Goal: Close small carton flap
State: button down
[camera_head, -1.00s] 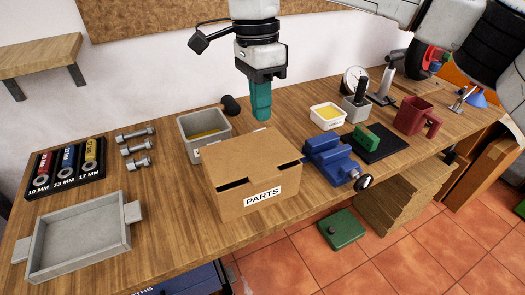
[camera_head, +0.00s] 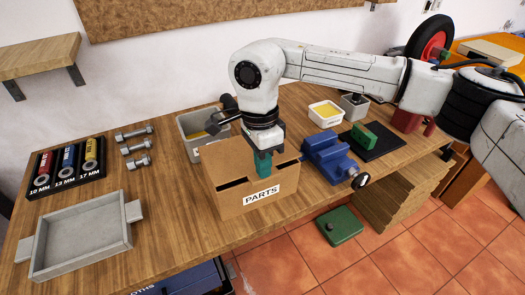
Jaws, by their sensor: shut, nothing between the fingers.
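A small brown carton (camera_head: 214,172) with a white PARTS label (camera_head: 261,195) on its front stands on the workbench, right of centre-left. My arm hides part of the flap's right back.
A blue vise (camera_head: 328,155) stands close right of the carton, and a grey bin (camera_head: 190,127) close behind it. A grey tray (camera_head: 80,240), several bolts (camera_head: 136,147) and a socket rack (camera_head: 66,165) lie left. Bench between tray and carton is clear.

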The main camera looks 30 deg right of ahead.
jog(key=shift+f, duration=0.15)
jog(key=f+b, duration=0.1)
jog(key=f+t+b, duration=0.1)
jog(key=b, duration=0.1)
jog(key=shift+s+f, duration=0.2)
jog(key=shift+s, duration=0.1)
jog(key=shift+r, duration=0.3)
jog(key=shift+r, duration=0.1)
